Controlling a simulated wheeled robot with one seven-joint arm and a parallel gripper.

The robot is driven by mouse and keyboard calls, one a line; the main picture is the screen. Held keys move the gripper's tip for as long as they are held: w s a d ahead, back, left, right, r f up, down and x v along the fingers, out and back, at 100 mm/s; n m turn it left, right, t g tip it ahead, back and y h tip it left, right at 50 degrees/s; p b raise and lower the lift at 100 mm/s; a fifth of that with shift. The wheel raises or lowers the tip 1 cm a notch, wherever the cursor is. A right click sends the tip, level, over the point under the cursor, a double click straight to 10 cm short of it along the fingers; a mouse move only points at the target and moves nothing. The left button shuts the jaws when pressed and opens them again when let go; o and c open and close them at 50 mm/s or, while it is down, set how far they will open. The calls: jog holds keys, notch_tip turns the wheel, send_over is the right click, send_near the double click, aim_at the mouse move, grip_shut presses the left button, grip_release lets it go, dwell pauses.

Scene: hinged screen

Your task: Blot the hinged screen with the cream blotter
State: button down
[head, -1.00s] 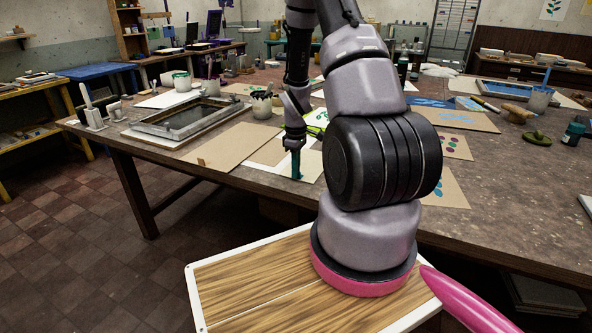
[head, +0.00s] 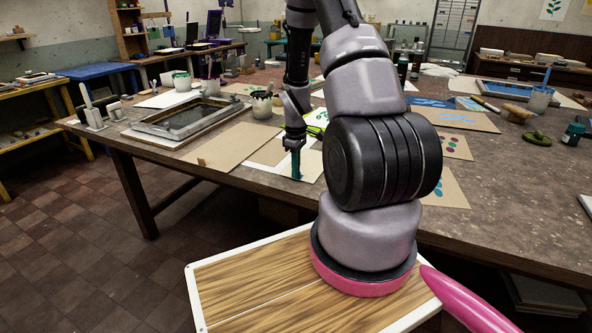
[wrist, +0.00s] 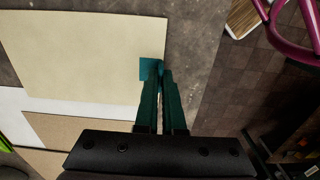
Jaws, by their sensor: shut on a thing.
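A cream sheet, which looks like the cream blotter (head: 312,167), lies near the table's front edge. It fills the upper left of the wrist view (wrist: 85,55), with a small teal tab (wrist: 146,68) at its edge. My gripper (head: 296,172) points down there, its teal fingers close together at the tab in the wrist view (wrist: 160,72). It is shut on the tab; the fingers hide part of it. A framed screen with a dark grey panel (head: 188,118), probably the hinged screen, lies flat on the table to the left. Its hinge is not clear.
A brown board (head: 228,148) lies between the framed screen and my gripper. A dark pot with tools (head: 262,105) stands behind it. White-and-green pots (head: 182,81) stand beyond the screen. A block with upright handles (head: 94,118) is at its left. Spotted cards (head: 452,146) lie right of my arm.

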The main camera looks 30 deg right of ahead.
jog(key=shift+r, duration=2)
